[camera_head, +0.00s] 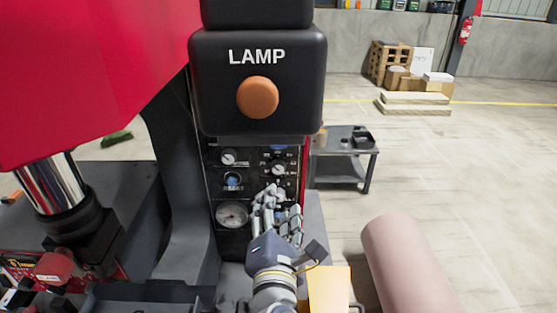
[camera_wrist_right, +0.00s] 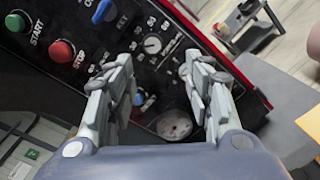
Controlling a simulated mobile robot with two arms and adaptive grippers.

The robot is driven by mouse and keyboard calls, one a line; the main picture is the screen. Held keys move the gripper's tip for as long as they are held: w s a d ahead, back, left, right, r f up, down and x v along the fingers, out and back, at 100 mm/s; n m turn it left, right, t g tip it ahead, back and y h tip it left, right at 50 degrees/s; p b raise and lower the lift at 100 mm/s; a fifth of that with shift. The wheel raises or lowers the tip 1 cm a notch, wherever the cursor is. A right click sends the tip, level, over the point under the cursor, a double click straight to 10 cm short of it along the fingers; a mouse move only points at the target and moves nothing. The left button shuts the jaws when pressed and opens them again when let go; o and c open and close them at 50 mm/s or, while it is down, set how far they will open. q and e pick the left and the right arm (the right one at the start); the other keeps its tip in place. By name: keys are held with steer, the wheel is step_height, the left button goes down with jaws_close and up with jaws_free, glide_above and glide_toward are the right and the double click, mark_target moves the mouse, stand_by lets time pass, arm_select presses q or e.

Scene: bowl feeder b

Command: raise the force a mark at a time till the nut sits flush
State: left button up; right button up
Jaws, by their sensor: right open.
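My right gripper (camera_head: 279,203) is in front of the machine's control panel, at its lower right part. In the right wrist view its two fingers (camera_wrist_right: 159,68) are open and apart, with nothing between them. A round dial with a pointer and numbered marks (camera_wrist_right: 152,45) shows just beyond the fingertips; I cannot read its label. A dial with marks also shows in the head view (camera_head: 278,169), above the fingers. A round pressure gauge (camera_head: 232,215) is left of the gripper; a gauge in the wrist view (camera_wrist_right: 174,125) lies between the fingers. I cannot make out the nut.
The black LAMP box (camera_head: 257,60) with an orange button overhangs the panel. In the wrist view, a green START button (camera_wrist_right: 16,22) and red STOP button (camera_wrist_right: 62,52) lie at upper left. The shiny ram (camera_head: 50,185) is far left. A grey side table (camera_head: 345,145) stands behind, right.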

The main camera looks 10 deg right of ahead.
mark_target(278, 170)
steer(key=p+x, duration=0.1)
steer(key=x, duration=0.1)
steer(key=r+p+x, duration=0.1)
steer(key=x, duration=0.2)
steer(key=p+x, duration=0.1)
steer(key=x, duration=0.2)
steer(key=shift+r, duration=0.25)
steer(key=shift+x, duration=1.1)
steer(key=shift+w, duration=0.1)
steer(key=shift+f, duration=0.1)
steer(key=shift+c, duration=0.9)
steer(key=c, duration=0.9)
arm_select(q)
steer(key=r, duration=0.1)
steer(key=s+r, duration=0.1)
steer(key=r, duration=0.1)
steer(key=shift+r, duration=0.1)
